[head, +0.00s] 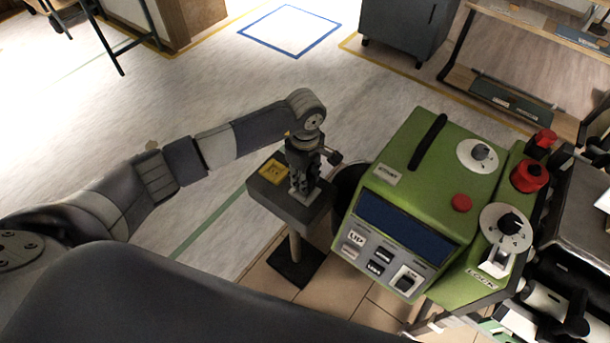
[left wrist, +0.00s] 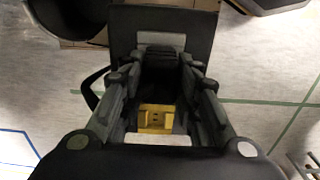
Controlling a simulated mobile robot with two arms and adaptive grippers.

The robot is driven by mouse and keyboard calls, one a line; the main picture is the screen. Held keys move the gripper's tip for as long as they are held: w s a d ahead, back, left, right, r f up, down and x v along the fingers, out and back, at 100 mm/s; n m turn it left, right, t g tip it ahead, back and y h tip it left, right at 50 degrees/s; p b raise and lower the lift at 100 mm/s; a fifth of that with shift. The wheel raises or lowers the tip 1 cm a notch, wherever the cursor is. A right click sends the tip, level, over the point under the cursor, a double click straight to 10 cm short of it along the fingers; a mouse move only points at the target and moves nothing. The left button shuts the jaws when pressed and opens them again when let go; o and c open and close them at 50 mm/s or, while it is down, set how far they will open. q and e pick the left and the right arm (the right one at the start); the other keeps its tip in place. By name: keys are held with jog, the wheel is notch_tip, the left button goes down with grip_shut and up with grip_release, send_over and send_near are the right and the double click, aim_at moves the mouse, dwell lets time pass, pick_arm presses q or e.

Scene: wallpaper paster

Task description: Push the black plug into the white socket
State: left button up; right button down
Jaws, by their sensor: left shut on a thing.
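My left gripper (head: 301,182) points down over a dark pedestal (head: 263,188) beside the green machine. In the left wrist view its fingers (left wrist: 160,76) are shut on the black plug (left wrist: 160,60). The white socket (left wrist: 162,40) shows as a pale plate on the pedestal just beyond the plug; its edge also shows below the fingers in the head view (head: 309,197). The fingers and plug hide part of the socket. I cannot tell whether the plug touches it or how deep it sits. My right gripper is not in view.
A yellow outlet block (head: 273,170) sits on the same pedestal, and shows between the fingers in the left wrist view (left wrist: 157,118). The green machine (head: 430,165) with knobs and a red button stands close on the right. Open floor lies left of the pedestal.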

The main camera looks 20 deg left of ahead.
pick_arm(q)
jog(key=shift+f+b, duration=0.55)
jog(key=shift+f, duration=0.05)
jog(key=shift+s, duration=0.1)
jog(key=o, duration=1.3)
jog(key=shift+c, duration=0.2)
notch_tip(320, 180, up, 12)
